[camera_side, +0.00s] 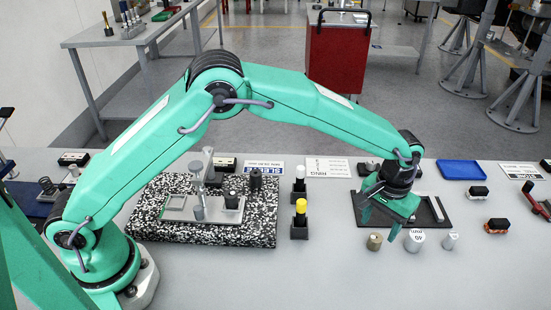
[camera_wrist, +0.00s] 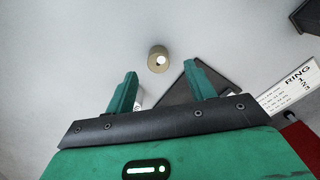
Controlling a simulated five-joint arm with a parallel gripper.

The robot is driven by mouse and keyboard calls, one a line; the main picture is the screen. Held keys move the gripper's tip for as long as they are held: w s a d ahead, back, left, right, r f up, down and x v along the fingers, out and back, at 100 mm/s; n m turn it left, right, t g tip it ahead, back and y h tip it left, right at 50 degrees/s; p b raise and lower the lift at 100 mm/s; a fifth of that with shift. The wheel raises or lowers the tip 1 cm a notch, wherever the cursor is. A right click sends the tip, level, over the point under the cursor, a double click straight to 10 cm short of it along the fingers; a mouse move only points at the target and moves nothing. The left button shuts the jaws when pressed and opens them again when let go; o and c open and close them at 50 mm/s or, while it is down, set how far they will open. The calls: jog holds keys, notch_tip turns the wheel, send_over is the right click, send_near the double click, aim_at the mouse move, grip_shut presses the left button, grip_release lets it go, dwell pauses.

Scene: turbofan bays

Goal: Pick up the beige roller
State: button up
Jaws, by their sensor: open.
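The beige roller (camera_side: 375,241) stands on the grey bench in front of the black tray. It also shows in the wrist view (camera_wrist: 154,54), with a pale round spot on its end. My gripper (camera_side: 380,222) is open and empty, above the front part of the tray and just behind the roller in the side view. In the wrist view the roller is beyond my two fingertips (camera_wrist: 160,70), roughly centred between them and not touched.
A silver cylinder (camera_side: 414,241) and a smaller one (camera_side: 450,241) stand right of the roller. The black tray (camera_side: 432,220) lies under my gripper. A blue tray (camera_side: 462,169) is at the back right. The front bench is clear.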

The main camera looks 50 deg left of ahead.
aim_at(376, 237)
jog(key=shift+d+f, duration=0.1)
jog(key=shift+f, duration=2.5)
grip_shut()
